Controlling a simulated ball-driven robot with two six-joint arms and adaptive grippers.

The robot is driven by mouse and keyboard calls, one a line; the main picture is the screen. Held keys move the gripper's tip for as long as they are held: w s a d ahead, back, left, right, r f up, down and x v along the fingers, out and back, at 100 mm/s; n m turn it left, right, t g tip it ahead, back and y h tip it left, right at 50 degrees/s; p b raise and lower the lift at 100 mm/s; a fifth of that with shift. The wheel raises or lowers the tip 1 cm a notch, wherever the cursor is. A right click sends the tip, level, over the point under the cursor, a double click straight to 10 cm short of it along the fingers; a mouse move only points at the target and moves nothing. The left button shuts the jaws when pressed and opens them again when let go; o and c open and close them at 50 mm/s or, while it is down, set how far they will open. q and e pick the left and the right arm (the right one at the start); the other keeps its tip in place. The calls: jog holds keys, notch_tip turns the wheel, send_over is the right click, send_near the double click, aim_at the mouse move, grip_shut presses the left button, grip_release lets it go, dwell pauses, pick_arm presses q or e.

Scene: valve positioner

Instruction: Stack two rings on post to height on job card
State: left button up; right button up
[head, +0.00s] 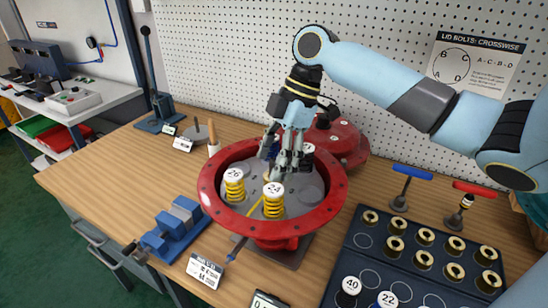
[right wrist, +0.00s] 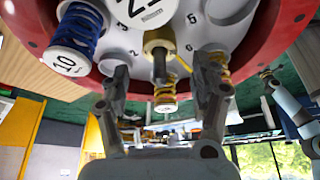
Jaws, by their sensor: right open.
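My right gripper (head: 290,165) is open and points down into the red round housing (head: 336,205). In the right wrist view its fingers (right wrist: 165,85) stand apart on either side of a brass-coloured ring (right wrist: 158,40) with a dark stem, apparently the post; I cannot tell whether they touch. A yellow spring (right wrist: 165,97) shows beyond it. In the head view the gripper hides the housing's centre. More brass rings (head: 455,271) sit in the dark tray (head: 335,290) at right. My left gripper is not in view.
Yellow springs capped 26 (head: 233,184) and 24 (head: 273,199) stand in the housing. A red lid (head: 340,140) lies behind it, a blue vise (head: 170,230) at front left. Blue and red T-handled tools (head: 405,185) stand behind the tray. Bench at left is partly clear.

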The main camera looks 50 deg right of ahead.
jog(key=v, duration=1.2)
jog(key=shift+a, duration=0.1)
